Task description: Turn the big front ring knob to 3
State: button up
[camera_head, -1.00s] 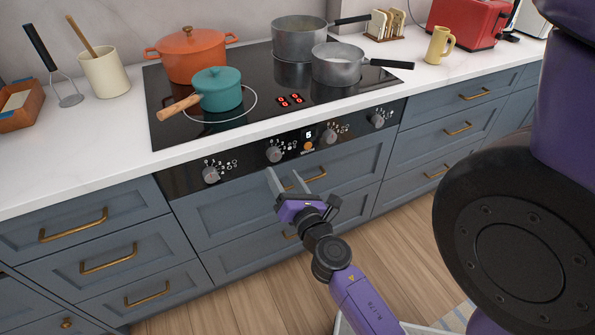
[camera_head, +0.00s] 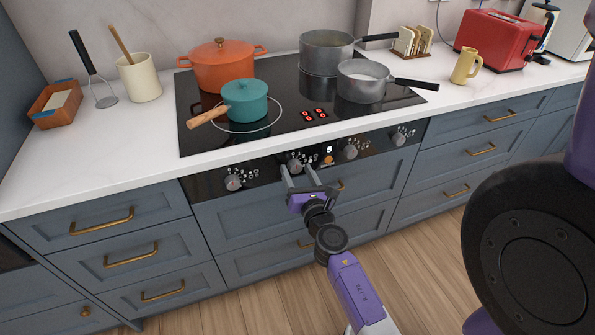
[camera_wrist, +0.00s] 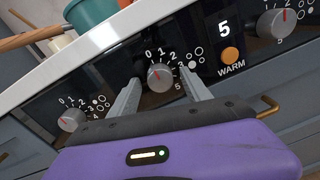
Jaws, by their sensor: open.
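A row of grey knobs runs along the black control panel under the cooktop. The second knob from the left (camera_head: 295,164) lies between the two fingers of my gripper (camera_head: 302,170). In the wrist view this knob (camera_wrist: 160,77) shows a red mark that appears to point up-left, near 0, with a number scale and ring symbols around it. The fingers of my gripper (camera_wrist: 160,84) are open, one on each side; I cannot tell whether they touch it. The teal pot (camera_head: 245,101) stands within the front-left ring.
Other knobs sit left (camera_head: 234,182) and right (camera_head: 349,150). An orange WARM button (camera_wrist: 230,55) and a display (camera_wrist: 224,28) reading 5 are just right of my fingers. Drawer handles (camera_head: 102,222) stick out below. An orange pot (camera_head: 221,67) stands behind.

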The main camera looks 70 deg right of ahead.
grip_shut()
jog(key=shift+m, duration=0.3)
jog(key=m, duration=0.8)
jog(key=shift+m+y, duration=0.3)
jog(key=m, duration=0.4)
jog(key=shift+r+m+b, duration=0.1)
jog(key=shift+m+b, duration=0.2)
jog(key=shift+m, duration=1.7)
jog(key=shift+s, duration=0.1)
